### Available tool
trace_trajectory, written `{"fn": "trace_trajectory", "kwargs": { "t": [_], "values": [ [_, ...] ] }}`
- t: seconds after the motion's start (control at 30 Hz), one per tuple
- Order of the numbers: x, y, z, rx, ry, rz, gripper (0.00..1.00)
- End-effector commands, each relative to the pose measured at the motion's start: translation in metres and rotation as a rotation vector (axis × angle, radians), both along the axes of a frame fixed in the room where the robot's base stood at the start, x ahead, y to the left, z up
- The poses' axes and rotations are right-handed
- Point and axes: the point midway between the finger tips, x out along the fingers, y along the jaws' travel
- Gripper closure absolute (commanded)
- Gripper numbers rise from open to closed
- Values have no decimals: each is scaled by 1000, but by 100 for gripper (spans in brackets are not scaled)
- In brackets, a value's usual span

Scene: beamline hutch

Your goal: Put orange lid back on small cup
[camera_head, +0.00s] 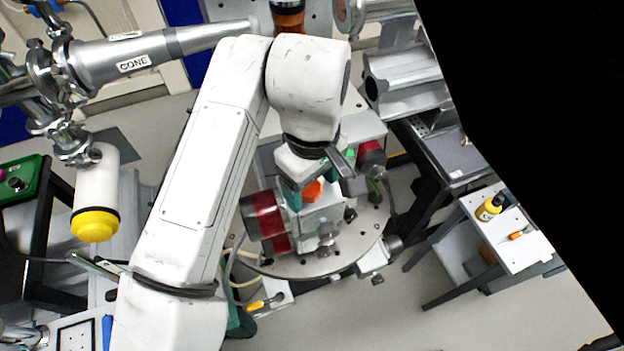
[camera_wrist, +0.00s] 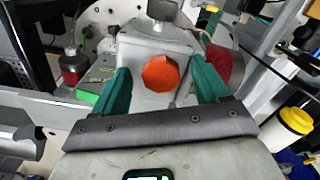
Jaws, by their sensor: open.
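An orange lid-like octagonal piece (camera_wrist: 160,73) shows between my gripper's teal fingers in the wrist view, over a pale grey block-like surface. The head view shows a small orange patch (camera_head: 312,190) just below my wrist, partly covered by the gripper. My gripper (camera_wrist: 164,82) is open, with its fingers apart on either side of the orange piece and a visible gap to each. I cannot tell how far below the fingertips the piece lies. I cannot make out a small cup; whether one is under the orange piece is hidden.
A round metal stage (camera_head: 355,243) carries red-and-metal instrument parts (camera_head: 265,215) close around my gripper. A beam pipe marked CONE (camera_head: 135,62) runs at upper left, with a white yellow-ended cylinder (camera_head: 97,190) below. A side table (camera_head: 520,255) at right holds a yellow bottle (camera_head: 489,208).

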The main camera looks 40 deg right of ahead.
Motion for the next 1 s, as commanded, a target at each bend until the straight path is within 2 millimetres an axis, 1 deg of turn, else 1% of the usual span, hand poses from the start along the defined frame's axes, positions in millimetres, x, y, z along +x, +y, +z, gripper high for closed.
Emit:
{"fn": "trace_trajectory", "kwargs": {
  "t": [0.17,0.27,0.37,0.6,0.7,0.83,1.0],
  "values": [
    [0,0,0,0,0,0,26],
    [0,0,4,0,-1,0,26],
    [1,0,16,-1,-2,-1,26],
    [1,0,54,1,-2,-2,26],
    [1,0,66,1,-3,0,26],
    [0,0,73,1,0,-1,26],
    [0,0,75,0,0,0,26]
  ]
}}
